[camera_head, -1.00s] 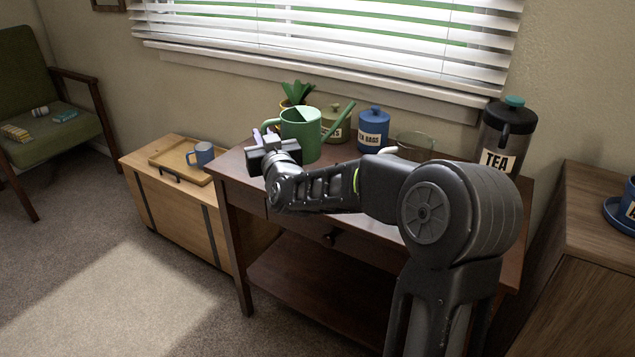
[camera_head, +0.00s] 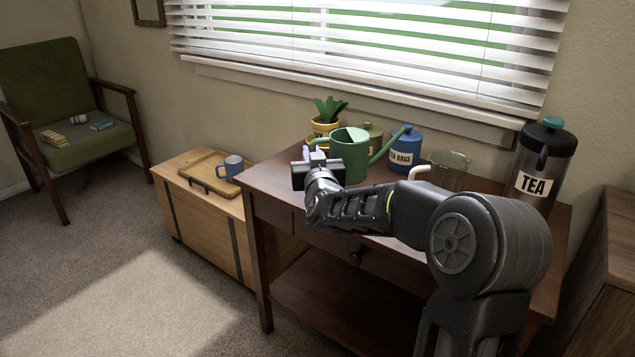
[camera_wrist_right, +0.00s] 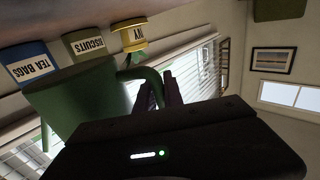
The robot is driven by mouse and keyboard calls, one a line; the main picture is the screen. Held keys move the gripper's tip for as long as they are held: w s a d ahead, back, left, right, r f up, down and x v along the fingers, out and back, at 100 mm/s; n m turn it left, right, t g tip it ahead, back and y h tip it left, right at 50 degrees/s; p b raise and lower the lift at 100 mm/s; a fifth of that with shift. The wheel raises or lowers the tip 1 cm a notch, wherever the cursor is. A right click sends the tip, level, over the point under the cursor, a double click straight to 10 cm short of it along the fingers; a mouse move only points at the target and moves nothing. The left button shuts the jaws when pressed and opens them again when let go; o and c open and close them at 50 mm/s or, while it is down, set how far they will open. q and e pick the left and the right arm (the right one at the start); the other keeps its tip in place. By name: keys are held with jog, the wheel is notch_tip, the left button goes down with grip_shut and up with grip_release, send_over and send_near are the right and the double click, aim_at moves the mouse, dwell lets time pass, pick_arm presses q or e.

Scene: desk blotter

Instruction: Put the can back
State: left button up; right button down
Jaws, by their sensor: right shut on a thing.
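The green watering can (camera_head: 349,158) is over the dark side table (camera_head: 283,187), upright, its spout pointing right and crossing in front of the blue TEA BAGS jar (camera_head: 408,146). My right gripper (camera_head: 318,154) is at the can's left side, shut on its handle (camera_wrist_right: 150,80). The can body (camera_wrist_right: 75,105) and the gripper fingers (camera_wrist_right: 160,95) also show in the right wrist view. My wrist and the gripper body hide the can's lower left, so I cannot tell whether its base touches the table. My left gripper is not in view.
Behind the can stand a yellow plant pot (camera_head: 322,127) and a green BISCUITS jar (camera_head: 373,133). A glass container (camera_head: 448,170) and a TEA flask (camera_head: 541,165) stand to the right. A tray (camera_head: 207,170) with a blue mug (camera_head: 232,165) is on the wooden chest at left.

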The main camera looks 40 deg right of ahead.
jog(key=shift+f, duration=0.1)
jog(key=shift+f+b, duration=0.9)
jog(key=shift+f, duration=1.6)
jog(key=shift+f, duration=0.15)
jog(key=c, duration=1.5)
grip_release()
jog(key=shift+o, duration=0.2)
